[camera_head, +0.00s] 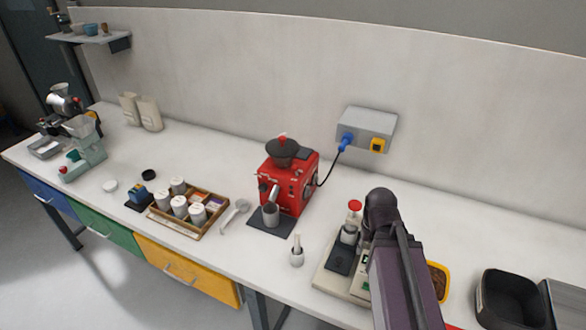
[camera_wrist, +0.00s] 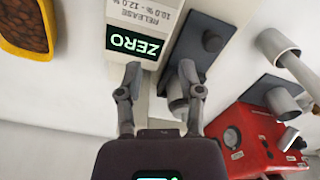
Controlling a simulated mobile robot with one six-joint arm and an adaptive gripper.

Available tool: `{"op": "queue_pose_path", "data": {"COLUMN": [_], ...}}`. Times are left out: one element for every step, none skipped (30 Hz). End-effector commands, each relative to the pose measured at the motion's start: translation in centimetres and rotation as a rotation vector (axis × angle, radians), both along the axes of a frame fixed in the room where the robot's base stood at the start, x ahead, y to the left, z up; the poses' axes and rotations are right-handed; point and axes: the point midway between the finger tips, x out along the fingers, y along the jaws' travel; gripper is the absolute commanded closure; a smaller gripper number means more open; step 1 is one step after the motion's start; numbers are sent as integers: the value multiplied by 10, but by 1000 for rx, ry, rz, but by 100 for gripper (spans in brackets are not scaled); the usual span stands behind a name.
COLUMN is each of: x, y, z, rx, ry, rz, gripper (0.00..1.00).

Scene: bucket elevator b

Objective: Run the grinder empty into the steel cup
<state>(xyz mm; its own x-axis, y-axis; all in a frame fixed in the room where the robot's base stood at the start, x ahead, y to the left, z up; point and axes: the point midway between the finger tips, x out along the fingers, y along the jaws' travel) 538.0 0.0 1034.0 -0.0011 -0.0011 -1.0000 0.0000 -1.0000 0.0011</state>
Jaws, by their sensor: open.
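The red grinder (camera_head: 296,189) stands mid-counter in the head view, with a dark hopper on top and a cable to the wall box. The steel cup (camera_head: 270,215) stands upright under its spout on a dark mat. In the wrist view the grinder (camera_wrist: 250,140) is at lower right and the cup (camera_wrist: 284,103) beside it. My gripper (camera_wrist: 160,78) is open, its two fingers apart over the pale meter (camera_wrist: 135,55) marked ZERO. A metal cylinder (camera_wrist: 178,100) shows close to the right finger; I cannot tell whether they touch. My arm hides the gripper in the head view.
A small pot with a brush (camera_head: 297,254) stands between grinder and meter (camera_head: 328,278). A wooden tray of jars (camera_head: 205,228) and a scoop (camera_head: 235,213) are left of the grinder. A yellow-rimmed tray (camera_head: 440,278) and black bin (camera_head: 508,297) are at right.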

Motion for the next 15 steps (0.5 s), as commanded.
{"op": "queue_pose_path", "data": {"x": [0,0,0,0,0,0,0,0,0,0,0,0,1,1,1], "y": [0,0,0,0,0,0,0,0,0,0,0,0,0,0,0], "z": [0,0,0,0,0,0,0,0,0,1,2,3,5,7,10], "rx": [0,0,0,0,0,0,0,0,0,0,0,0,0,0,0], "ry": [0,0,0,0,0,0,0,0,0,0,0,-1,-1,-2,-3], "rz": [0,0,0,0,0,0,0,0,0,0,0,0,0,0,0], "gripper": [52,52,52,52,52,52,52,52,52,52,52,52,52,52,52]}}
